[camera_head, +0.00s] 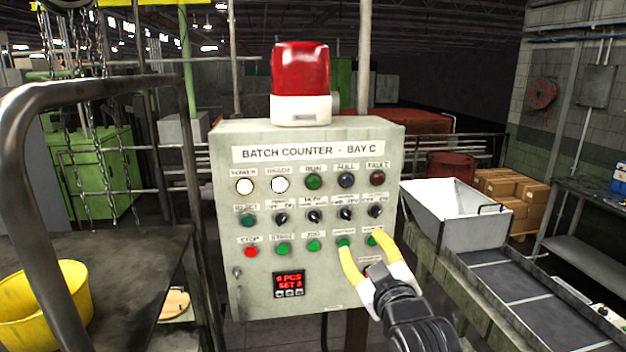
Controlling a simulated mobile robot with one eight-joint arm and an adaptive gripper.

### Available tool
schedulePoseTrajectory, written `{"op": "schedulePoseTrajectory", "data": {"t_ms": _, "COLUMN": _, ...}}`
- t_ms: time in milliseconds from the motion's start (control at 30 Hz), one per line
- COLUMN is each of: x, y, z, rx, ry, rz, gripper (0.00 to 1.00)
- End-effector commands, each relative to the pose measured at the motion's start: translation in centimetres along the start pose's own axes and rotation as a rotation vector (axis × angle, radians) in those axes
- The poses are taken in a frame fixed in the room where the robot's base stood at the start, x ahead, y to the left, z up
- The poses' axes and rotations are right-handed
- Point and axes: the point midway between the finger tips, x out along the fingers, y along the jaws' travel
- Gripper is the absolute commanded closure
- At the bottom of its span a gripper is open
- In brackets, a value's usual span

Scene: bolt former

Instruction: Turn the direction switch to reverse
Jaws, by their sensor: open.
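A grey-white control panel (220,200) headed "BATCH COUNTER - BAY C" faces me. Its second row holds several black rotary switches, such as the leftmost black switch (281,218), a second switch (314,216), a third switch (346,213) and the rightmost switch (375,210). Their labels are too blurred to tell which is the direction switch, and its setting is unclear. My gripper (361,243), with yellow fingers, is open and empty in front of the panel's lower right. Its fingertips overlap the last green buttons of the bottom row, below the rightmost switches. Contact cannot be told.
A red beacon (300,70) stands on the panel top. The panel also has a red stop button (251,252) and a red digital display (289,283). A conveyor (510,285) with a white hopper (465,230) is at right. A metal rail (15,130) and yellow bucket (45,305) are at left.

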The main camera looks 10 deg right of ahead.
Motion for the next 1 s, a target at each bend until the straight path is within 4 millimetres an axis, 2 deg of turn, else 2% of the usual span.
{"op": "schedulePoseTrajectory", "data": {"t_ms": 67, "x": 0.2, "y": 0.6, "z": -1.1, "rx": -0.013, "ry": 0.022, "rz": 0.011, "gripper": 0.53}}
{"op": "schedulePoseTrajectory", "data": {"t_ms": 267, "x": 2.1, "y": 0.6, "z": -1.1, "rx": -0.020, "ry": 0.031, "rz": 0.016, "gripper": 0.53}}
{"op": "schedulePoseTrajectory", "data": {"t_ms": 500, "x": 7.0, "y": 0.6, "z": -1.2, "rx": -0.018, "ry": 0.030, "rz": 0.015, "gripper": 0.53}}
{"op": "schedulePoseTrajectory", "data": {"t_ms": 700, "x": 9.9, "y": 0.7, "z": -1.4, "rx": -0.018, "ry": 0.029, "rz": 0.015, "gripper": 0.53}}
{"op": "schedulePoseTrajectory", "data": {"t_ms": 1000, "x": 11.0, "y": 0.7, "z": -1.4, "rx": -0.018, "ry": 0.029, "rz": 0.015, "gripper": 0.53}}
